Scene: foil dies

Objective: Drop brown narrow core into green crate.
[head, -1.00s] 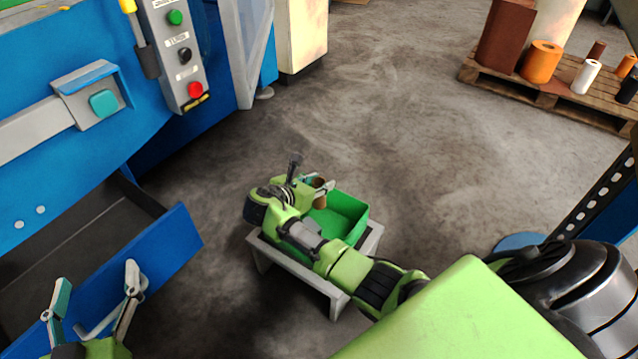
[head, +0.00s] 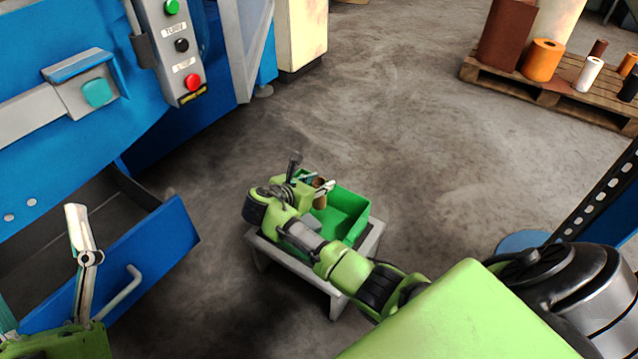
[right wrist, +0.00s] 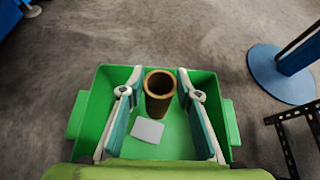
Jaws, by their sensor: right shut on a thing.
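The brown narrow core (head: 321,198) is a short hollow tube. My right gripper (head: 318,187) is shut on it, and in the right wrist view the core (right wrist: 159,97) stands upright between the two fingers (right wrist: 160,82). The green crate (head: 352,208) is an open box on a small grey stand. In the right wrist view, the core and fingers lie over the crate (right wrist: 88,118); whether the core touches its floor cannot be told. My left gripper (head: 82,250) is at the lower left, near the blue drawer, seen edge-on; its opening is unclear.
The grey stand (head: 341,296) is under the crate. A blue machine with an open drawer (head: 160,250) fills the left. A pallet (head: 550,98) with several rolls stands at the back right. A flat pale piece (right wrist: 147,130) lies in the crate. The middle floor is clear.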

